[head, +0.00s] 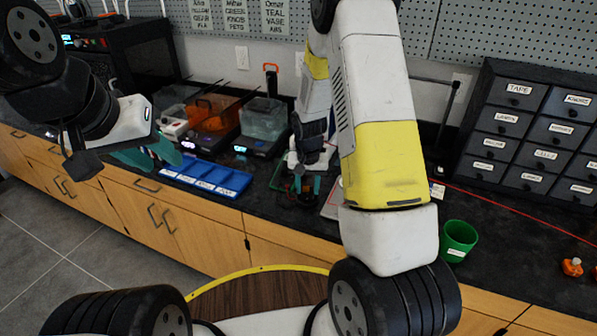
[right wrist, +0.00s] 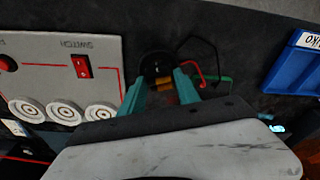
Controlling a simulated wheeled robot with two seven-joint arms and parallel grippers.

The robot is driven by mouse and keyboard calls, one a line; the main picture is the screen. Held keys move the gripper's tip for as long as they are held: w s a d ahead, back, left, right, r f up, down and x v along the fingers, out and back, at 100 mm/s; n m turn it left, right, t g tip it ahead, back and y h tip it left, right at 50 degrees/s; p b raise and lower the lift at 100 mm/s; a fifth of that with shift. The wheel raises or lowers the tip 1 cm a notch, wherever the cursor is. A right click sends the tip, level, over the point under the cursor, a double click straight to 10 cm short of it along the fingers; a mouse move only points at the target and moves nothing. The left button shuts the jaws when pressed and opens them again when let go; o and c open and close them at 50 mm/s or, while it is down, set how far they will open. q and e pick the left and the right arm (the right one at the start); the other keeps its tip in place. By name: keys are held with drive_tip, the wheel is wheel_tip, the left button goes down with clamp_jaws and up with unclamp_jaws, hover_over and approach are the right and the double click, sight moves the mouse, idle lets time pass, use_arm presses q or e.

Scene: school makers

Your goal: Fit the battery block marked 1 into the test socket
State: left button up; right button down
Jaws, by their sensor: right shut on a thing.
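My right gripper (head: 307,186) is low over the counter, fingers pointing down. In the right wrist view its teal fingers (right wrist: 160,88) are shut on a small orange and dark block (right wrist: 163,83), mostly hidden between them. No number on it can be read. A round black part (right wrist: 155,63), possibly the test socket, lies right at the fingertips, with red and green wires beside it. I cannot tell whether the block is seated in it. My left gripper (head: 150,153) hangs at the left with its teal fingers apart and empty.
A grey panel marked SWITCH (right wrist: 62,65) with round dials lies beside the right gripper. A blue compartment tray (head: 205,177) is to the left. A green cup (head: 458,240), orange parts (head: 572,266) and a drawer cabinet (head: 535,130) are to the right. Printers (head: 208,115) stand behind.

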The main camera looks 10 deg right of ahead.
sight(307, 196)
drive_tip(key=shift+f, duration=0.6)
idle(0.6)
drive_tip(key=c, duration=1.2)
unclamp_jaws()
drive_tip(key=shift+o, duration=0.2)
drive_tip(key=shift+r, duration=0.15)
wheel_tip(307, 196, up, 11)
drive_tip(key=s, duration=0.1)
drive_tip(key=shift+s+a+f, duration=0.2)
drive_tip(key=shift+s, duration=0.05)
drive_tip(key=s+r+n+t+y, duration=0.1)
drive_tip(key=s+r, duration=0.4)
drive_tip(key=r, duration=0.3)
drive_tip(key=s+r+n+t+y, duration=0.1)
drive_tip(key=s+r, duration=0.4)
drive_tip(key=r, duration=0.3)
drive_tip(key=s+a+r+n+t, duration=0.1)
drive_tip(key=s+r, duration=0.5)
drive_tip(key=s, duration=0.6)
drive_tip(key=shift+s+a+n+t+y, duration=0.3)
drive_tip(key=shift+a+n+t, duration=0.1)
drive_tip(key=shift+t, duration=0.3)
